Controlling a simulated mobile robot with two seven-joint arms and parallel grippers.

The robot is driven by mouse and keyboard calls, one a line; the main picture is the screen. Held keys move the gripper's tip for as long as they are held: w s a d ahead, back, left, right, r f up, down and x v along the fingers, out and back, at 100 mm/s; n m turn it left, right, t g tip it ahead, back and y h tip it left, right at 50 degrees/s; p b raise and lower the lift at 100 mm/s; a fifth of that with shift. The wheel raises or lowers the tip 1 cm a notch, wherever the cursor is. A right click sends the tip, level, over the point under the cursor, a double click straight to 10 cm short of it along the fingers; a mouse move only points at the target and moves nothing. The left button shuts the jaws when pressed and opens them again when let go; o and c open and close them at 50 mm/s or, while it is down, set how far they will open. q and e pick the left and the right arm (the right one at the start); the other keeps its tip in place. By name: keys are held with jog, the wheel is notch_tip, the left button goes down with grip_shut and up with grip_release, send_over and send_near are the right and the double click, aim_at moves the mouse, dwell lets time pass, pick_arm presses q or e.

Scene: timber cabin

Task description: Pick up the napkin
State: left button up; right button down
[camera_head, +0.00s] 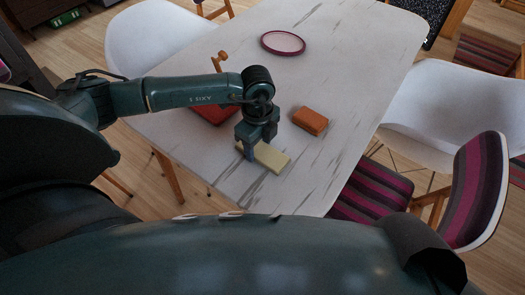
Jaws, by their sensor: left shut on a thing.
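A flat, pale yellow rectangular thing (271,158), which looks like the folded napkin, is at the near part of the white table. My left gripper (248,148) is at its left end, shut on it. The fingers hide part of that end. I cannot tell whether it touches the table or is slightly raised. My right gripper is out of view.
An orange block (311,121) lies just beyond and right of the napkin. A red thing (212,112) is partly hidden by my left arm. A wooden item (219,61) and a pink-rimmed plate (283,43) stand farther back on the table (352,60). White chairs (430,105) surround it.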

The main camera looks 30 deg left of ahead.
pick_arm(q)
jog(key=c, duration=0.4)
jog(key=shift+o, duration=0.2)
